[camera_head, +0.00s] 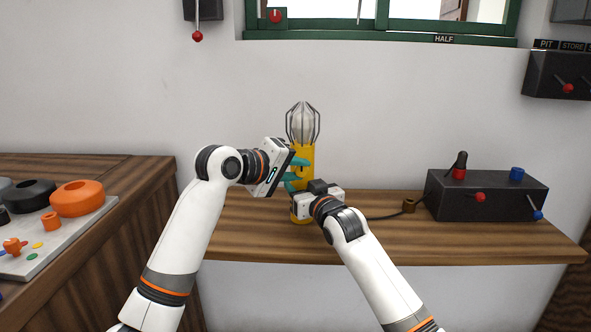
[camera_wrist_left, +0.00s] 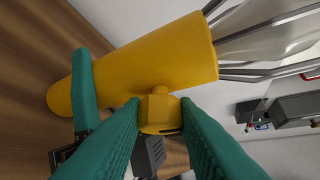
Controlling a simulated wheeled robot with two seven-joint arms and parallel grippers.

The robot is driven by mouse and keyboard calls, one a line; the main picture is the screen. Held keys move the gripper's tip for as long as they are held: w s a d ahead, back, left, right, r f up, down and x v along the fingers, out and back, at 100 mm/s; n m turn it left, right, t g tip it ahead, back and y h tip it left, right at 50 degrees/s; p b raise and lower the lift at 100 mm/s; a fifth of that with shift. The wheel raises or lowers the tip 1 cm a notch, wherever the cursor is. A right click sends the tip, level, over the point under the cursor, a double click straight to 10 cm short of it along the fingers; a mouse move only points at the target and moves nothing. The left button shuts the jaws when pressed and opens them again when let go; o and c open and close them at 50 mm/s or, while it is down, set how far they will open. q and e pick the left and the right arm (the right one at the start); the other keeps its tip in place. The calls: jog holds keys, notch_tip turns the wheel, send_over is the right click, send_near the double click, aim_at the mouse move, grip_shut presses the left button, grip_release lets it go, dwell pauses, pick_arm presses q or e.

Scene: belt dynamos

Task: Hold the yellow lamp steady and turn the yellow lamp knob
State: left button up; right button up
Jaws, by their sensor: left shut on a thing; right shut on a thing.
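The yellow lamp (camera_head: 307,154) stands upright on the wooden shelf, its bulb inside a wire cage at the top. It fills the upper part of the left wrist view (camera_wrist_left: 140,62), where it appears tilted. My left gripper (camera_head: 298,169) comes from the left and is shut on the yellow lamp knob (camera_wrist_left: 160,112), which sticks out of the lamp's side between its teal fingers. My right gripper (camera_head: 299,190) is shut on the lower body of the lamp. One of its teal fingers (camera_wrist_left: 84,90) lies against the body. The knob is hidden in the head view.
At left, a bench carries a grey tray with an orange ring (camera_head: 77,197). A green-framed window is above.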

pick_arm(q)
jog(key=shift+r, duration=0.1)
jog(key=shift+d+r+m+g+y, duration=0.1)
jog(key=shift+d+m+g+y, duration=0.2)
jog(key=shift+m+y, duration=1.5)
jog(key=shift+d+r+m+g+y, duration=0.25)
jog(key=shift+m+y, duration=0.55)
jog(key=shift+y, duration=1.95)
jog(key=shift+d+f+m+g+y, duration=0.15)
jog(key=shift+d+m+y, duration=0.2)
jog(key=shift+m+y, duration=1.45)
jog(key=shift+n+y, duration=0.5)
jog(key=shift+y, duration=0.05)
jog(key=o, duration=1)
